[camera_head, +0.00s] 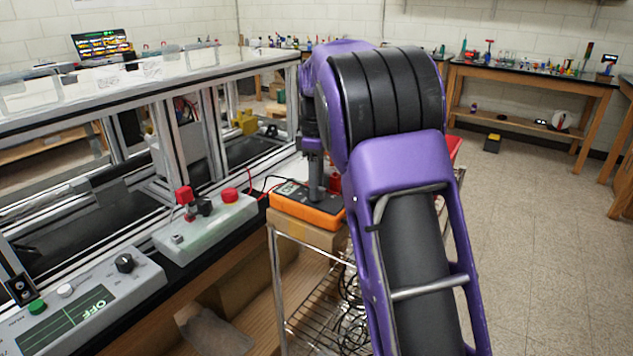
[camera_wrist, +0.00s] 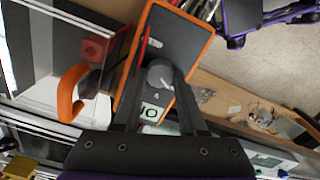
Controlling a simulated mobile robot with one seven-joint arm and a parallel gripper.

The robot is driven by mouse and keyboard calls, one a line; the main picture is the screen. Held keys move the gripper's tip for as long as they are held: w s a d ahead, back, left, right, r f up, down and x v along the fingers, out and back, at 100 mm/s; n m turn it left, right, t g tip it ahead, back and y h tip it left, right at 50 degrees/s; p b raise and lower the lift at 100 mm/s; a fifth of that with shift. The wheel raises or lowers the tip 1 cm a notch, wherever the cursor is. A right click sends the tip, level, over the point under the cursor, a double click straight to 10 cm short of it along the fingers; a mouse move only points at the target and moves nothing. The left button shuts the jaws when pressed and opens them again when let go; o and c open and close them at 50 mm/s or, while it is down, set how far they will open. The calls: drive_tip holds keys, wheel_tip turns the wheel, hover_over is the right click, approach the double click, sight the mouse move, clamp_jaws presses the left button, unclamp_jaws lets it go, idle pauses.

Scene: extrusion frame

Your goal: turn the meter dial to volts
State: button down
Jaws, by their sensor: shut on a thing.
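The meter (camera_head: 306,214) has an orange case and a dark face. It sits on a brown box on a wire cart, and its face fills the upper middle of the wrist view (camera_wrist: 178,38). Its round grey dial (camera_wrist: 158,72) is between the fingertips of my gripper (camera_wrist: 160,78), which is shut on it. In the head view my gripper (camera_head: 316,190) points down onto the meter and hides the dial. Part of a light display (camera_wrist: 151,112) shows between the fingers; its text is cut off. I cannot read the dial's setting.
A grey box with red buttons (camera_head: 205,222) stands left of the meter. An aluminium extrusion frame (camera_head: 190,140) rises behind. In the wrist view an orange hook-shaped part (camera_wrist: 68,92) is beside the meter. Floor at right is open.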

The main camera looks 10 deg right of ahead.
drive_tip(key=shift+r+m+p, duration=0.25)
drive_tip(key=shift+m+p, duration=0.65)
drive_tip(key=shift+p, duration=0.2)
drive_tip(key=m+p, duration=0.3)
drive_tip(key=shift+m, duration=0.3)
drive_tip(key=m+p, duration=0.1)
drive_tip(key=m, duration=0.1)
drive_tip(key=m+p, duration=0.2)
drive_tip(key=m, duration=0.1)
drive_tip(key=shift+w+d+f+m, duration=0.1)
drive_tip(key=shift+w+f+m, duration=0.1)
drive_tip(key=shift+m, duration=0.1)
drive_tip(key=shift+c, duration=2.2)
unclamp_jaws()
drive_tip(key=shift+s, duration=0.1)
wheel_tip(320, 180, up, 17)
drive_tip(key=shift+r+p, duration=0.2)
drive_tip(key=shift+p, duration=0.1)
